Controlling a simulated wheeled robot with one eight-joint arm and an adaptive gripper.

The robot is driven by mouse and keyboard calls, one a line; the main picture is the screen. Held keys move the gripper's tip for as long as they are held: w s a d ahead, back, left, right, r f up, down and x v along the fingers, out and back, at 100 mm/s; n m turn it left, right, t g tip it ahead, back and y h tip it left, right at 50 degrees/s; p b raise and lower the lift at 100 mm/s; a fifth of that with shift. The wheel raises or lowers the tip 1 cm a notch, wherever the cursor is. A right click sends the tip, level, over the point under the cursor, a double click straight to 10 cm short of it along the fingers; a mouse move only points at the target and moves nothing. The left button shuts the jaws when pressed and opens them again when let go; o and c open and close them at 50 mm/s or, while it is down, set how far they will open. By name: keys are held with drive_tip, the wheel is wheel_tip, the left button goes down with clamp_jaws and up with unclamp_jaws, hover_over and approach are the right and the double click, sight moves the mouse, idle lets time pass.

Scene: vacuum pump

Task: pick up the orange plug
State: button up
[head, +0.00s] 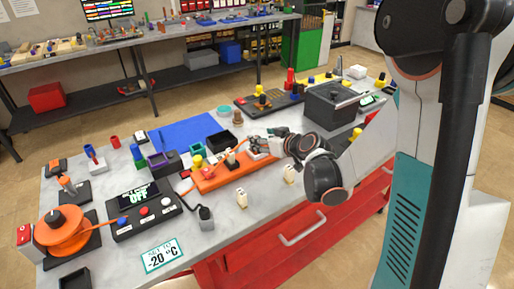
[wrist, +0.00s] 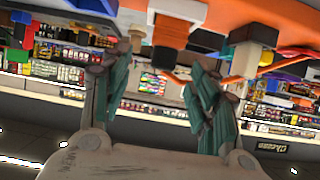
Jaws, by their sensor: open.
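My gripper (head: 262,144) is over the right end of the orange tray (head: 207,181) on the workbench. In the wrist view my gripper (wrist: 150,72) shows two green fingers, spread apart with nothing held between them. The orange tray (wrist: 232,18) fills the top of that view. I cannot tell whether this is the orange plug; no separate orange plug is clear in the head view.
Beige blocks (head: 241,198) stand on the bench in front of the tray. A black control box (head: 144,208) and an orange spool (head: 62,232) are at the left. The blue mat (head: 188,134) has bare room.

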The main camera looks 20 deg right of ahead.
drive_tip(key=x, duration=0.2)
drive_tip(key=b+x, duration=0.1)
drive_tip(key=x, duration=0.1)
drive_tip(key=shift+a+f, duration=0.15)
drive_tip(key=shift+f, duration=0.25)
drive_tip(key=shift+r, duration=0.1)
drive_tip(key=c, duration=1.2)
